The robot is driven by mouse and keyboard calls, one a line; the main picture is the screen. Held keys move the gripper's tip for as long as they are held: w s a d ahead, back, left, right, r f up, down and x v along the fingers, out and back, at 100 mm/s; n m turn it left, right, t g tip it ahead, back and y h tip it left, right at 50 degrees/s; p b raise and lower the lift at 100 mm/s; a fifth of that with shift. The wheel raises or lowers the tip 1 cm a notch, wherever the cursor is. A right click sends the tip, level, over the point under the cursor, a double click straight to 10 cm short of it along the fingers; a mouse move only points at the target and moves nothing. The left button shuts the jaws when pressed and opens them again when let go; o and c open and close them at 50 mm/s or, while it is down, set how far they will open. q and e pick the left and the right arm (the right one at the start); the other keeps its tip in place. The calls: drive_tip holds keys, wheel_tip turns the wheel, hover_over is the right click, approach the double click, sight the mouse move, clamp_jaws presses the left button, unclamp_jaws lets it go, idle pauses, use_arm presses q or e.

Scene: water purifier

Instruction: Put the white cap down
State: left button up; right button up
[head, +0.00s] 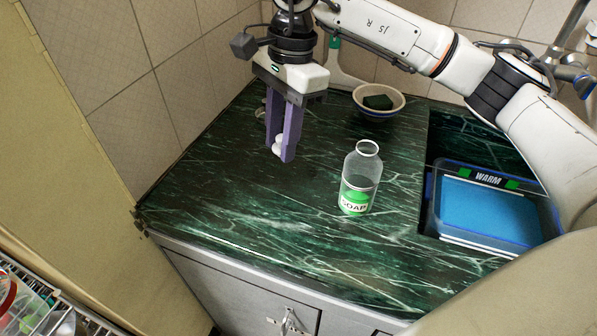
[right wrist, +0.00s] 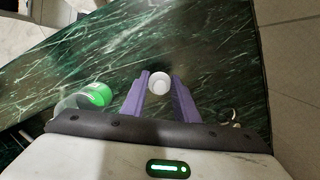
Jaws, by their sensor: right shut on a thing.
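A small white cap (head: 278,145) is between the purple fingers of my right gripper (head: 281,148) in the head view. In the right wrist view the round cap (right wrist: 160,82) sits at the tips of the fingers (right wrist: 160,90), its open hollow side facing the camera. The right gripper is shut on the cap over the left part of the green marble counter (head: 230,200). I cannot tell whether the cap touches the counter. My left gripper is not in view.
An uncapped clear soap bottle (head: 358,180) with a green label stands upright right of the gripper. A bowl (head: 378,112) with a dark green item stands behind. A sink holding a blue bin marked WARM (head: 487,208) is at right. The counter's left and front are clear.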

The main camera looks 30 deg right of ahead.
drive_tip(key=w+d+r+m+t+b, duration=0.2)
drive_tip(key=w+d+r+m+b, duration=0.1)
drive_tip(key=w+d+m, duration=0.65)
drive_tip(key=m, duration=0.2)
hover_over(303, 144)
drive_tip(key=shift+g+h, duration=0.3)
drive_tip(key=shift+h, duration=0.1)
drive_tip(key=f, duration=0.5)
drive_tip(key=shift+s+d+b, duration=0.15)
drive_tip(key=shift+s+b, duration=0.1)
drive_tip(key=shift+b, duration=0.15)
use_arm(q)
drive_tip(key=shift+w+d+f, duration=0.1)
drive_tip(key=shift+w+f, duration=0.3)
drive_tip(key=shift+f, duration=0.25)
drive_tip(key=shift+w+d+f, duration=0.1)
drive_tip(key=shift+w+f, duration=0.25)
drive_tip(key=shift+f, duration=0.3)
use_arm(e)
drive_tip(key=shift+f, duration=2.25)
drive_tip(key=shift+f, duration=0.1)
drive_tip(key=o, duration=1.1)
